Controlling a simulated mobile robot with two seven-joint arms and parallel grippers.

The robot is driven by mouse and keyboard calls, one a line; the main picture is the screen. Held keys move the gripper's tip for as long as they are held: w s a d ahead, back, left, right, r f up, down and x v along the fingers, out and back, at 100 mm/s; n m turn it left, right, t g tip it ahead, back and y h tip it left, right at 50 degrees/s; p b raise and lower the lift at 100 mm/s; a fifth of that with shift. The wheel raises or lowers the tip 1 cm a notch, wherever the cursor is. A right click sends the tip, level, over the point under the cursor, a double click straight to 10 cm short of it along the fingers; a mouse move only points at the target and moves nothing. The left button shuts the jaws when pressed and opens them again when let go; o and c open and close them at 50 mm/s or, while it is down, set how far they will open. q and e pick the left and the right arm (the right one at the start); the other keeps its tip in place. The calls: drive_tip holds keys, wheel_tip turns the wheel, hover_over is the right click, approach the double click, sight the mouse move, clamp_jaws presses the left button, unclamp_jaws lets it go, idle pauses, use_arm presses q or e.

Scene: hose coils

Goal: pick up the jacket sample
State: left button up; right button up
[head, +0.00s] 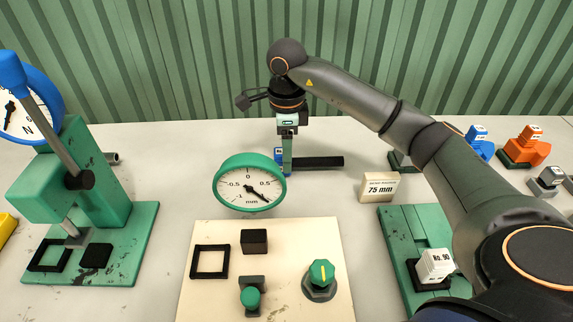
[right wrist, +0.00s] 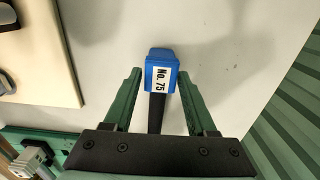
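Which piece is the jacket sample is not marked. A dark block (head: 254,241) sits on the cream board beside a black square outline, and a flat black square (head: 96,256) lies on the green press base. My right gripper (right wrist: 159,75) is open at the back of the table, pointing down. Its green fingers stand on either side of a blue block labelled No. 75 (right wrist: 161,75) with a black bar (head: 318,162). A gap shows between the fingers and the block. My left gripper is not in view.
A round green dial gauge (head: 249,184) stands behind the cream board (head: 205,290). The green press (head: 100,190) is at left. A 75 mm card (head: 379,188), a white No. 50 block (head: 436,264) and an orange block (head: 528,147) are at right. A ribbed green wall closes the back.

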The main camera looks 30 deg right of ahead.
clamp_jaws()
idle(0.4)
drive_tip(key=shift+r, duration=0.15)
